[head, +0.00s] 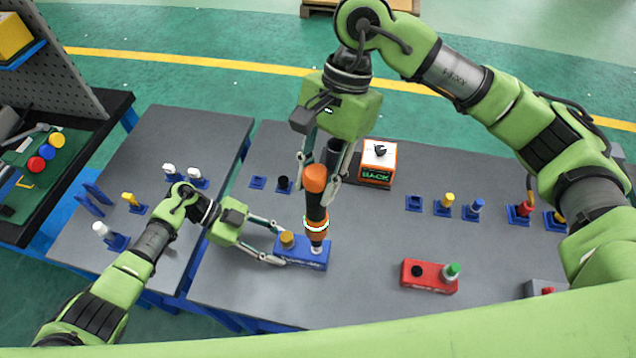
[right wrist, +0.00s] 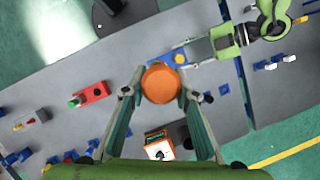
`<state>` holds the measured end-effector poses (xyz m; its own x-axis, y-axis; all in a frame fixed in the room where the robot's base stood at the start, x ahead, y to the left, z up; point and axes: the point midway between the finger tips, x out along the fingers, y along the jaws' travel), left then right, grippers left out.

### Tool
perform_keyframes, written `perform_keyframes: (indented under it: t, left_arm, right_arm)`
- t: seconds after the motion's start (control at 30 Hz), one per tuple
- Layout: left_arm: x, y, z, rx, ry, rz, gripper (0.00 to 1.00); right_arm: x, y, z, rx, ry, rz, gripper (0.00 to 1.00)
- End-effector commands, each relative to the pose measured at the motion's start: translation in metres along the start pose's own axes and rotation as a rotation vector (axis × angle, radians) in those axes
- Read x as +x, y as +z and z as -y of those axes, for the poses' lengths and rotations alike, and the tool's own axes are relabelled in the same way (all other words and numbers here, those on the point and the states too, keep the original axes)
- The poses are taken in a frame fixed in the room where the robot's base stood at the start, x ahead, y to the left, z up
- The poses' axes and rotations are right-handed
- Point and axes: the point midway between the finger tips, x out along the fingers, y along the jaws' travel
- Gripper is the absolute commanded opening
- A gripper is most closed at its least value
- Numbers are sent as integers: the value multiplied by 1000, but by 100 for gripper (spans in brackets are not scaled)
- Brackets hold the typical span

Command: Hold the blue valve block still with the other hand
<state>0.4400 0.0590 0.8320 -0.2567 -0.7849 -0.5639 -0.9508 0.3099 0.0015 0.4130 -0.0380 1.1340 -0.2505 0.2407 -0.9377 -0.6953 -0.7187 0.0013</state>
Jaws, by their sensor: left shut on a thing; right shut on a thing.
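The blue valve block (head: 305,262) sits on the grey table, with a yellow cap (head: 288,240) at its left end and a pale fitting (head: 317,248) at its right end. My left gripper (head: 280,246) is shut on the block's left part, one finger on either side. My right gripper (head: 318,190) is shut on an orange and black power driver (head: 316,205), held upright over the block. The driver's tip is at the pale fitting; I cannot tell if it touches. In the right wrist view the driver's orange end (right wrist: 161,84) hides part of the block (right wrist: 181,54).
A red block (head: 429,276) with a green cap lies to the right. An orange and white box (head: 377,163) stands behind the driver. Blue holders with coloured caps (head: 444,204) line the back right. A side table (head: 160,140) holds white and yellow parts. The table's front middle is clear.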

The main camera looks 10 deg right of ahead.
Motion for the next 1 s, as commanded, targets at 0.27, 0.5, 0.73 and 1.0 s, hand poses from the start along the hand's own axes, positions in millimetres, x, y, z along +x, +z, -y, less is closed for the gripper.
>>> perform_keyframes:
  t: [0.27,0.5,0.73,1.0]
  left_arm:
    - [-1,-1,1,0,-3,-1,12]
    - [-1,0,1,0,-3,0,57]
    - [-1,0,1,0,-2,1,61]
    - [-10,0,1,0,-2,2,61]
  right_arm:
    - [-14,5,1,-3,-4,1,0]
    - [-13,5,1,-2,-4,1,0]
    - [-13,5,1,-2,-4,1,0]
    - [-13,5,1,-2,-4,1,0]
